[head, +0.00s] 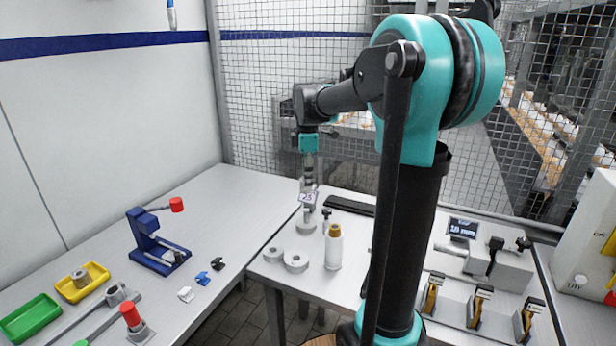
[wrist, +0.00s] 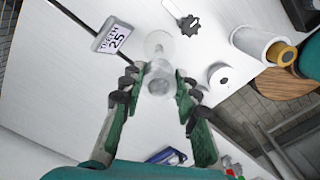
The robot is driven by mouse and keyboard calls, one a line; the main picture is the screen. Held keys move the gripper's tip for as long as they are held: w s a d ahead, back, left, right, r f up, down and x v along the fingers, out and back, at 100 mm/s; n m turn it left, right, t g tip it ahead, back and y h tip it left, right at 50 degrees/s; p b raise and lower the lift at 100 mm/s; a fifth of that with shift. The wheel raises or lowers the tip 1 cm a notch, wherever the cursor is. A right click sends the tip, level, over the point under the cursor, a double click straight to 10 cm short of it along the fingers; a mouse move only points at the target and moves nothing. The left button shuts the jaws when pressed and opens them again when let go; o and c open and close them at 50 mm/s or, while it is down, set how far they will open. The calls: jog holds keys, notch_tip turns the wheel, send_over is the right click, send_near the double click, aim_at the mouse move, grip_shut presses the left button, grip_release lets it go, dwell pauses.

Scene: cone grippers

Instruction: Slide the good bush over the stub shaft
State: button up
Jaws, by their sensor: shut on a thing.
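My gripper (head: 309,182) is at the far edge of the middle table, below my wrist, partly hidden by a small sign reading 25 (head: 308,198). In the wrist view its two dark green fingers (wrist: 158,88) are closed around a pale grey round bush (wrist: 158,82). The bush's lower end is blurred against the table. A pale round base (wrist: 158,44) lies just beyond it; in the head view a pale round piece (head: 307,228) stands below the gripper. I cannot tell whether the bush is around a shaft or apart from it. Another grey bush (head: 79,277) sits in the yellow tray (head: 97,270).
A blue press (head: 155,240), small clips (head: 203,278) and a green tray (head: 30,319) are on the left table. A gauge (head: 463,228) is at the right.

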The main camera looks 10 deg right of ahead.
jog(key=shift+f, duration=0.1)
jog(key=shift+f, duration=2.8)
jog(key=shift+f, duration=3)
jog(key=o, duration=1.3)
jog(key=shift+c, duration=0.2)
jog(key=shift+r, duration=0.1)
notch_tip(320, 180, up, 12)
